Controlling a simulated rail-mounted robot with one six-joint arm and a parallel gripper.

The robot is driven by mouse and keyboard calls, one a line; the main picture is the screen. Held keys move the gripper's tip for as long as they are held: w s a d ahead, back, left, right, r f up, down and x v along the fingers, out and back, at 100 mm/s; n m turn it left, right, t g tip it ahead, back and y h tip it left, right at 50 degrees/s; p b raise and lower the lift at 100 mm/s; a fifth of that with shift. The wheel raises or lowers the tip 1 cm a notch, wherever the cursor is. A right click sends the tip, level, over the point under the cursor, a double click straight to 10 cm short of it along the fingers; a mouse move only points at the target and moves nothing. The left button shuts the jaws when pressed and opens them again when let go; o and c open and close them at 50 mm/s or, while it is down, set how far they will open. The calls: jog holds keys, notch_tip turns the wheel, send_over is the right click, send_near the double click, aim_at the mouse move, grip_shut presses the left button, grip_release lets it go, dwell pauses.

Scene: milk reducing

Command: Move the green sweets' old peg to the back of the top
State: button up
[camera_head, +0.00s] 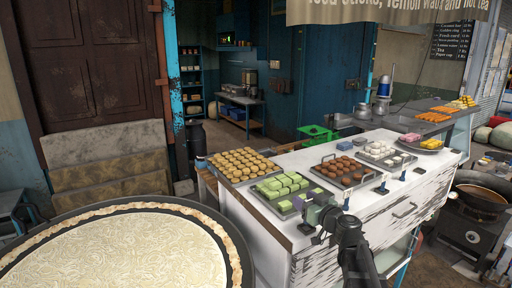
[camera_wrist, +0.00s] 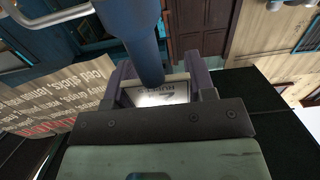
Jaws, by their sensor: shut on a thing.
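The green sweets (camera_head: 280,185) lie in rows on a dark tray (camera_head: 262,204) at the near left of the white counter top (camera_head: 305,165). My gripper (camera_head: 305,208) is at the front right corner of this tray. In the wrist view, my gripper (camera_wrist: 164,88) is shut on a dark blue peg (camera_wrist: 140,35), whose post rises between the two purple-grey fingers.
Other pegs (camera_head: 346,199) stand along the front edge by the brown sweets (camera_head: 345,171) and white sweets (camera_head: 386,154). A tray of golden sweets (camera_head: 243,163) is at the back left. Some bare top shows behind the trays. A large round pan (camera_head: 236,250) is at the left.

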notch_tip(320, 180, up, 17)
jog(key=p, duration=1.7)
notch_tip(320, 180, down, 20)
jog(key=b, duration=2)
jog(key=shift+f+b, duration=0.15)
jog(key=shift+b, duration=0.2)
jog(key=o, duration=0.9)
